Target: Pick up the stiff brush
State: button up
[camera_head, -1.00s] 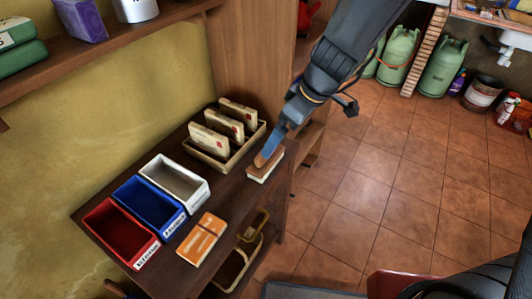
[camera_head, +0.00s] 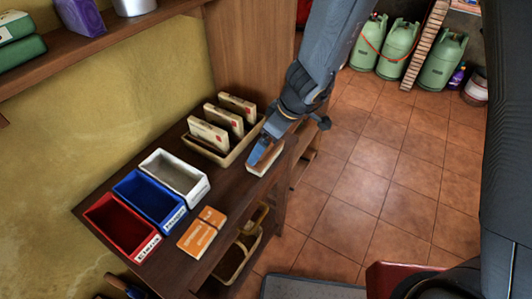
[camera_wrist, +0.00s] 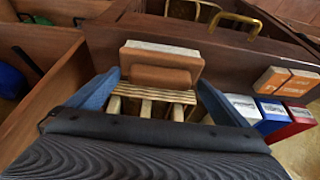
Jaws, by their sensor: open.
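The stiff brush (camera_head: 268,160), a small block with a brown top and a pale lower part, lies on the dark wooden counter near its front edge. My gripper (camera_head: 259,150) is low over it in the head view and hides part of it. In the wrist view the brush (camera_wrist: 160,66) shows its brown face and pale side just ahead of my gripper (camera_wrist: 158,88). The two blue fingers are spread wide with nothing held. I cannot tell whether a finger touches the brush.
A tray (camera_head: 210,153) with upright boxes stands close behind the brush. White (camera_head: 175,160), blue (camera_head: 125,183) and red (camera_head: 98,210) bins line the wall side. Orange boxes (camera_head: 200,232) lie in front. Open tiled floor (camera_head: 390,180) is to the right.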

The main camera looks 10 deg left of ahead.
jog(key=c, duration=1.5)
jog(key=shift+r, duration=0.15)
notch_tip(320, 180, up, 10)
jog(key=shift+f+p, duration=0.1)
jog(key=shift+p, duration=1)
